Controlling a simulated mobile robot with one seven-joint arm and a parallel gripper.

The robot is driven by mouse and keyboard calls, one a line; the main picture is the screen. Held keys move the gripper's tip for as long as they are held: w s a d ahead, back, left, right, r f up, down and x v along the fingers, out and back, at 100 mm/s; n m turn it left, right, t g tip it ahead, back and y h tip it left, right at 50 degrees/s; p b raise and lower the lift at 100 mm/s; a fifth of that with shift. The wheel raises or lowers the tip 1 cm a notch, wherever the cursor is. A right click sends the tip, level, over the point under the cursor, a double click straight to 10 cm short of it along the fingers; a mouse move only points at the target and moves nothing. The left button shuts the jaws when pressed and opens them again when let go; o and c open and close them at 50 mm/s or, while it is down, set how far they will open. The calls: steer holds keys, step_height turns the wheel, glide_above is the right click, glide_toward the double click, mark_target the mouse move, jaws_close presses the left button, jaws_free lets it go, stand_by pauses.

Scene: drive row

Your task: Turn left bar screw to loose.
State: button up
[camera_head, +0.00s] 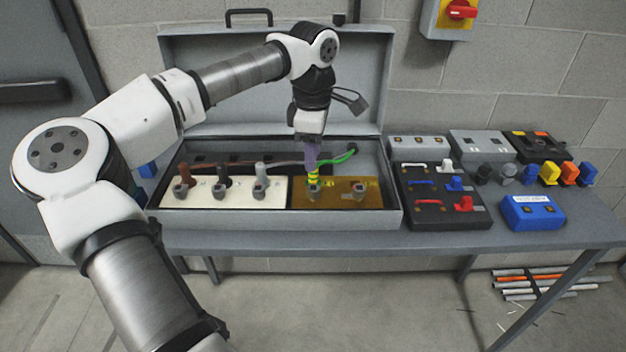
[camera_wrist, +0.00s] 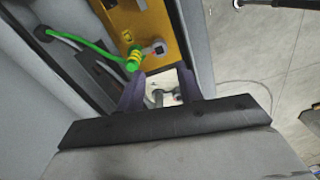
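The yellow-brown bar (camera_head: 338,196) lies at the right inside an open grey case. Its left bar screw (camera_head: 314,191) stands by the yellow-green cable end (camera_head: 313,177); in the wrist view this screw (camera_wrist: 156,48) is just beyond the fingers, beside the cable end (camera_wrist: 133,60). The right bar screw (camera_head: 358,188) is bare. My gripper (camera_head: 312,160) points down above the left screw in the head view. In the wrist view its purple fingers (camera_wrist: 160,82) are apart, with no object clamped; metal terminal parts (camera_wrist: 158,98) show in the gap, on the cream plate below.
The cream plate (camera_head: 225,191) left of the bar carries upright terminals with brown, black and grey cables. The case's front wall (camera_head: 280,219) and raised lid (camera_head: 215,90) bound the space. A black switch panel (camera_head: 440,212) and blue box (camera_head: 532,212) stand to the right.

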mark_target(313, 191)
step_height(313, 191, down, 9)
steer(key=shift+r+p, duration=0.1)
steer(key=shift+p, duration=0.7)
steer(key=c, duration=0.7)
